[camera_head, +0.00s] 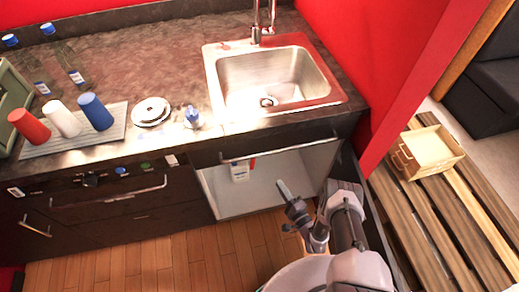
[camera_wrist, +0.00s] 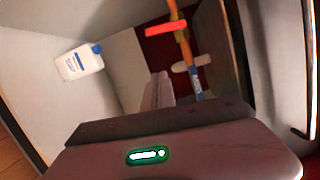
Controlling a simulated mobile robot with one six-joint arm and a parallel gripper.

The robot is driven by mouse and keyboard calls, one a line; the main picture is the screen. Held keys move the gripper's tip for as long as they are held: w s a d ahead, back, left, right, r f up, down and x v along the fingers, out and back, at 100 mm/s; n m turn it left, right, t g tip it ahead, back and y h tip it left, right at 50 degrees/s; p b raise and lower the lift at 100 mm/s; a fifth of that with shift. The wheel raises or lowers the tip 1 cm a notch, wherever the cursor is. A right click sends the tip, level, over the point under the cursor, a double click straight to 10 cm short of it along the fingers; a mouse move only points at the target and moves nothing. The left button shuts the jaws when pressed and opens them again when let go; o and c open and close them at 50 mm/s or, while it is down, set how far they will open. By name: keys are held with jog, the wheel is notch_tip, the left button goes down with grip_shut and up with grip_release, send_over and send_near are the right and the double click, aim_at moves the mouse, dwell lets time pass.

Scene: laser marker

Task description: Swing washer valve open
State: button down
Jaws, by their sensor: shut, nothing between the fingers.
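The valve shows in the wrist view as a red lever (camera_wrist: 166,30) lying across an orange pipe inside the open cabinet under the sink. Lower on the pipe there is a blue part, with a pale tan knob-like piece (camera_wrist: 190,62) beside it. In the head view the sink front hides most of the plumbing; a small red piece (camera_head: 252,163) shows beside the bottle. My gripper (camera_head: 282,186) is at the cabinet opening, shut and empty. In the wrist view its fingers (camera_wrist: 159,84) point inward, below and left of the lever, apparently not touching it.
A white bottle with a blue cap (camera_wrist: 80,63) is on the cabinet's left side in the wrist view. The cabinet's side walls border the opening. Above are the counter and sink (camera_head: 265,78). A wooden pallet (camera_head: 440,215) lies at right; the floor (camera_head: 165,262) at left is clear.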

aim_at(252, 163)
jog(key=w+a+r+b, duration=0.1)
jog(key=w+a+b, duration=0.2)
jog(key=w+a, duration=0.3)
jog(key=a, duration=0.2)
jog(key=shift+w+a, duration=0.3)
jog(key=shift+a, duration=0.05)
jog(key=shift+d, duration=0.1)
